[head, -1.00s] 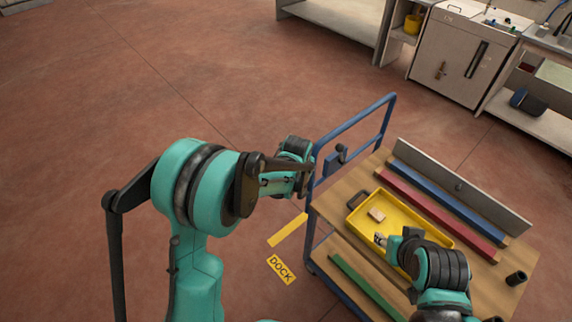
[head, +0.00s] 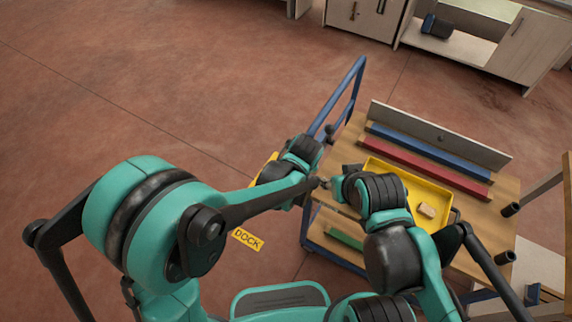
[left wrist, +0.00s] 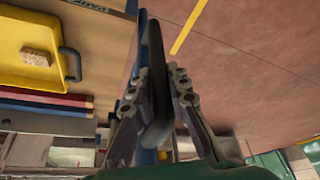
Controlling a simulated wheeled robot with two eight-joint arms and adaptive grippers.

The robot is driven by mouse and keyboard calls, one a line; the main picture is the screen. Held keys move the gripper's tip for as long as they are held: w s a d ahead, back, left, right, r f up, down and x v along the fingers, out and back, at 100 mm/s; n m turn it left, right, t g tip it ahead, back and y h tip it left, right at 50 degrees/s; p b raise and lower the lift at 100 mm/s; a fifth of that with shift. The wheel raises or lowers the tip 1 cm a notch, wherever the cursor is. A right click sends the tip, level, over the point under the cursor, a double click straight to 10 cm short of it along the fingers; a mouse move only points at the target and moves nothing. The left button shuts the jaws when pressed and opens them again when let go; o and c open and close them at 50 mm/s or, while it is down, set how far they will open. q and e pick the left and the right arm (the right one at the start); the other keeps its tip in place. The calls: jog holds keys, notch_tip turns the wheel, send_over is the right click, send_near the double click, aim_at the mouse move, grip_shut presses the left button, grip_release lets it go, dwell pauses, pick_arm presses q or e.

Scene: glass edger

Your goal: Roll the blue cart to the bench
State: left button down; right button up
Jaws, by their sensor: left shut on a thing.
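The blue cart (head: 358,78) has a blue tubular frame and wooden decks and stands in the middle right of the head view. My left gripper (head: 318,142) is at the near side of its upright handle frame. In the left wrist view its fingers (left wrist: 158,85) are shut around a bar of that frame, seen dark and edge-on. My right gripper (head: 327,184) is beside the cart's near left corner, close to my left arm. Its fingers are too small to tell open from shut. I cannot tell for certain which surface is the bench.
The cart carries a yellow tray (head: 398,171) with a tan block (head: 426,210), and blue and red bars (head: 430,165). A yellow DOCK label (head: 248,239) lies on the floor. A wooden post (head: 545,184) and pale surface stand close at right. Floor at left is clear.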

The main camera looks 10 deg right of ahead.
pick_arm(q)
jog(key=shift+s+d, duration=0.25)
jog(key=shift+d, duration=0.05)
jog(key=c, duration=1.4)
grip_release()
jog(key=shift+s+d, duration=0.1)
jog(key=shift+d, duration=0.05)
jog(key=shift+c, duration=0.2)
jog(key=v, duration=1.2)
